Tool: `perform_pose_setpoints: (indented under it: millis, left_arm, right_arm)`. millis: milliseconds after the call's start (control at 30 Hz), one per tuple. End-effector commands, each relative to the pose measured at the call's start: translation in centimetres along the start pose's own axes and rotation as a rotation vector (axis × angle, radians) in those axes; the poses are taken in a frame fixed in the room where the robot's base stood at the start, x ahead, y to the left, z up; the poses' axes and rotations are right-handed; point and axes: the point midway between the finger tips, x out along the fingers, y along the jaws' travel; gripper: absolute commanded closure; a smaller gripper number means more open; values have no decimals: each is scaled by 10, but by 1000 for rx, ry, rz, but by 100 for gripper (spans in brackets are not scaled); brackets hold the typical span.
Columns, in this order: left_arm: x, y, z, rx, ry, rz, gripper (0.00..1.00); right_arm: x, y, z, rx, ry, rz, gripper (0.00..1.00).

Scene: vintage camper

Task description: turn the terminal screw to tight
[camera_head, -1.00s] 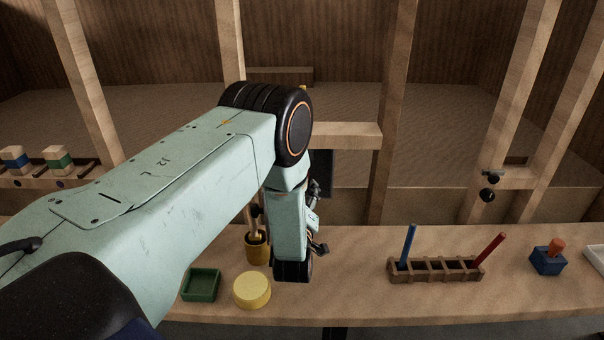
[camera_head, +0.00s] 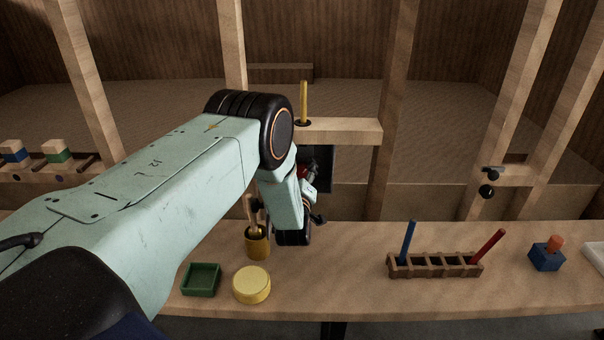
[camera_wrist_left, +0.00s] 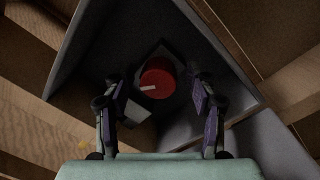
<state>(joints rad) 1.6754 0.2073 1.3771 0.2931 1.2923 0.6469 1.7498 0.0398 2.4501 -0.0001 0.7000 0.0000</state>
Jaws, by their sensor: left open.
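The terminal screw has a round red head with a pale pointer mark (camera_wrist_left: 158,80), seen in the left wrist view inside a dark grey box (camera_wrist_left: 85,60). In the head view the dark box (camera_head: 347,170) is set in the wooden frame, and a bit of red shows beside my gripper. My left gripper (camera_wrist_left: 160,108) is open, its two fingers to either side of the red head in the wrist view, apparently with a gap on both sides. In the head view the left gripper (camera_head: 312,185) is partly hidden by my wrist. My right gripper is not in view.
On the bench stand a yellow cup with tools (camera_head: 257,243), a green tray (camera_head: 202,280), a yellow round tin (camera_head: 252,285), a brown rack (camera_head: 435,265) and a blue block (camera_head: 547,256). A yellow peg (camera_head: 304,103) stands on the wooden crossbar. The bench's middle is clear.

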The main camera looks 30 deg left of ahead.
Motion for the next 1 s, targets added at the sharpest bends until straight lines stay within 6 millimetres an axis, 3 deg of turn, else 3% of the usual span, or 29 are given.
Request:
perform_pose_setpoints:
  millis: [167, 767, 1000]
  left_arm:
    - [0, 1, 1, 0, 0, 0, 44]
    - [0, 1, 1, 0, 0, 0, 95]
    - [0, 1, 1, 19, -2, -1, 97]
  right_arm:
    - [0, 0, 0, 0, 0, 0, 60]
    - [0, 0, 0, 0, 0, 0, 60]
    - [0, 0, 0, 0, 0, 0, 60]
